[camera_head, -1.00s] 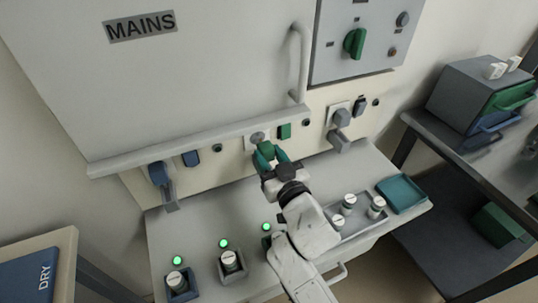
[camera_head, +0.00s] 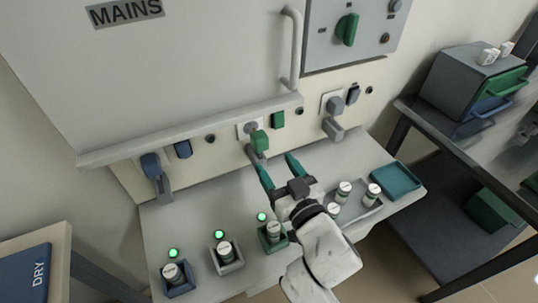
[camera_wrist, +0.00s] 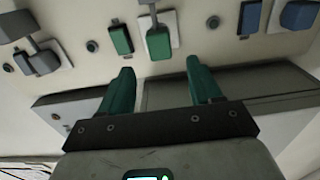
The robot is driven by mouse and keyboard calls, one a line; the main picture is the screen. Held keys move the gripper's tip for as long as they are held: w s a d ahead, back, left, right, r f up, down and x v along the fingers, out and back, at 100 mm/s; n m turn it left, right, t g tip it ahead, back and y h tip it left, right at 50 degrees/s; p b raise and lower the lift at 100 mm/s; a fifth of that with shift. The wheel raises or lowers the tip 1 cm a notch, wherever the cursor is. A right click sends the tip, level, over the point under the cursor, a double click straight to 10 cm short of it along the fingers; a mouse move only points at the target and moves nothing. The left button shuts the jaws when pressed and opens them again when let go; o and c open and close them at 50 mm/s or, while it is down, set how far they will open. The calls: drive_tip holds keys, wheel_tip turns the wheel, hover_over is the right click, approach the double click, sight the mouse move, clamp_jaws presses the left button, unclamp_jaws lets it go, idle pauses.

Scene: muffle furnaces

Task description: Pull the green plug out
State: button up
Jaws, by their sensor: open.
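The green plug (camera_head: 259,141) sits at a white socket plate (camera_head: 244,130) on the cream strip below the MAINS cabinet. A grey part hangs below it. In the wrist view the green plug (camera_wrist: 158,43) is at its plate, just beyond the fingertips and roughly between them in the picture. A separate green switch (camera_head: 277,119) is right of the plug in the head view. My gripper (camera_head: 279,171) is open and empty, its two green fingers apart, below and to the right of the plug and not touching it. The gripper also shows in the wrist view (camera_wrist: 160,70).
A blue plug (camera_head: 152,168) is to the left and a grey plug (camera_head: 334,105) to the right. On the bench below are three holders with jars and green lights, a grey tray (camera_head: 356,212) with jars and a teal tray (camera_head: 397,180). A bar handle (camera_head: 292,50) is above.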

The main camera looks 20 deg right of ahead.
drive_tip(key=shift+s, duration=1.6)
